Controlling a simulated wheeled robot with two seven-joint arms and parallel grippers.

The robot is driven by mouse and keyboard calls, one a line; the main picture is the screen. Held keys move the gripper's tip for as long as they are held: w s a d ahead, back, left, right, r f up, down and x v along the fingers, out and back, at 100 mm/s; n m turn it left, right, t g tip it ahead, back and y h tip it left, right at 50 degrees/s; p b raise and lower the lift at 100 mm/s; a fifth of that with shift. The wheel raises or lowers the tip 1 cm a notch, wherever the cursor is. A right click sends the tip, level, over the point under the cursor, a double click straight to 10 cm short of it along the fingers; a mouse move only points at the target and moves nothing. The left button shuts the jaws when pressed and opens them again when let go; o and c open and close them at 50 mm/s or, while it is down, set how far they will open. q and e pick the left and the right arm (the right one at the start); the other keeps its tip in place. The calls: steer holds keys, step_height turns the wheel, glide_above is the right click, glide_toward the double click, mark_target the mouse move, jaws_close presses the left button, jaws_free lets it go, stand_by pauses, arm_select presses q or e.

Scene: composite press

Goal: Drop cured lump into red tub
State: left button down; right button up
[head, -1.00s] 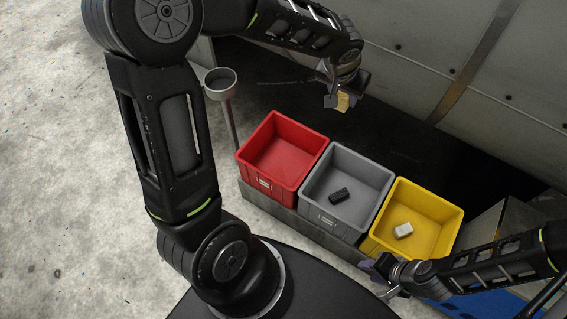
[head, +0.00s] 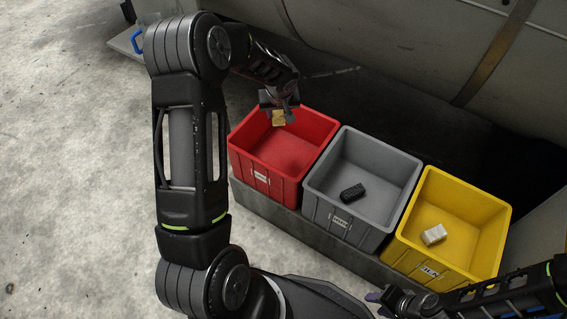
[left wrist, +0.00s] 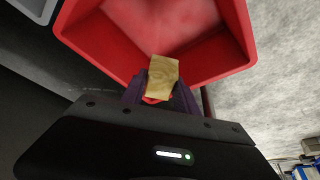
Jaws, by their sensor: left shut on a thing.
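The cured lump (head: 279,117) is a small yellowish-tan block. My left gripper (head: 280,112) is shut on it and holds it over the back part of the red tub (head: 262,176). In the left wrist view the lump (left wrist: 163,70) sits between the fingertips, with the red tub (left wrist: 215,62) behind it; the part of the tub floor in view looks empty. My right gripper (head: 395,300) is at the lower right, in front of the yellow tub; whether its jaws are open is too unclear to see.
A grey tub (head: 384,229) with a black block (head: 352,192) stands right of the red one. A yellow tub (head: 483,260) with a whitish block (head: 433,235) stands beyond it. All stand in a row on a grey ledge (head: 300,226). A large metal wall rises behind.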

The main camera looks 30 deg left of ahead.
arm_select(q)
steer(key=shift+a, duration=0.15)
steer(key=shift+f, duration=0.15)
step_height(320, 180, down, 6)
steer(key=b, duration=0.3)
stand_by(0.4)
steer(key=c, duration=0.9)
jaws_free()
steer(key=shift+o, duration=0.2)
